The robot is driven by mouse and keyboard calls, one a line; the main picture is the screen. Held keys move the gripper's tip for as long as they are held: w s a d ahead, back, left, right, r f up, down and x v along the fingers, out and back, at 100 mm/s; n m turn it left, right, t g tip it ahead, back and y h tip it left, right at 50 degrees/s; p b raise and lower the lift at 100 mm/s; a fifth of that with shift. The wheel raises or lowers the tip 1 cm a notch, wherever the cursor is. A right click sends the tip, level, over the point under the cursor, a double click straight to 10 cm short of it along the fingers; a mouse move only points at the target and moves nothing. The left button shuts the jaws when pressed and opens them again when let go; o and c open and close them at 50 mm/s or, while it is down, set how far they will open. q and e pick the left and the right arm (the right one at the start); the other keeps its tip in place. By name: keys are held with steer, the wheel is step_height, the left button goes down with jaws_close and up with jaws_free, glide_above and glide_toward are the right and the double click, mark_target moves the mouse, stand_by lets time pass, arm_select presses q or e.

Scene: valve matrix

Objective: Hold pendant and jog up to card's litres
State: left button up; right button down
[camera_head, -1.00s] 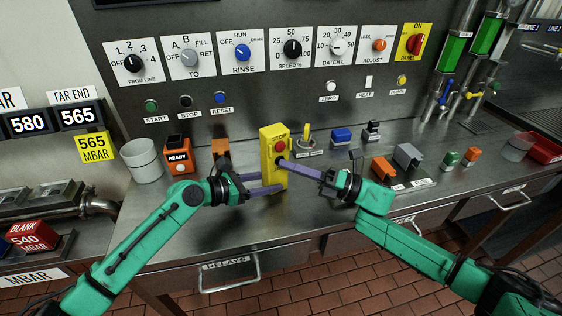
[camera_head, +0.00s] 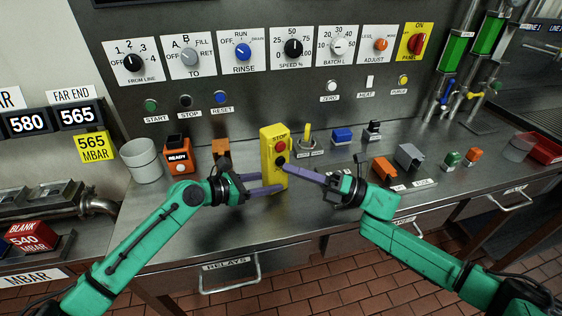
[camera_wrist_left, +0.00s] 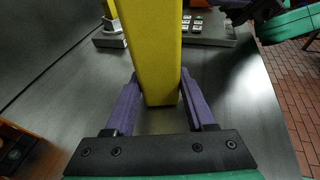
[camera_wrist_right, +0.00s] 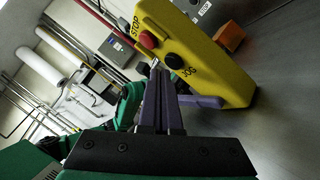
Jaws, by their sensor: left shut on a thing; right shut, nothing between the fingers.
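The yellow pendant (camera_head: 268,150) stands upright over the counter, with a red STOP button (camera_head: 281,146) and a black JOG button (camera_head: 280,160). My left gripper (camera_head: 268,190) is shut on its lower part; the left wrist view shows the pendant (camera_wrist_left: 155,50) between both fingers (camera_wrist_left: 157,100). My right gripper (camera_head: 288,166) is shut and empty, its tips just right of the JOG button. In the right wrist view its tips (camera_wrist_right: 156,68) are close to the JOG button (camera_wrist_right: 174,61); a small gap seems to show. I see no card that clearly gives litres.
A yellow 565 MBAR card (camera_head: 97,147) hangs at the left. Green sight tubes (camera_head: 453,52) stand at upper right. Dials, including BATCH L (camera_head: 337,46), line the back panel.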

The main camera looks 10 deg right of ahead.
steer(key=shift+s, duration=0.1)
steer(key=s, duration=0.1)
steer(key=s+d, duration=0.1)
steer(key=s, duration=0.2)
steer(key=shift+s+d, duration=0.25)
steer(key=shift+s, duration=0.1)
stand_by(1.0)
arm_select(q)
steer(key=o, duration=1.1)
steer(key=shift+c, duration=0.2)
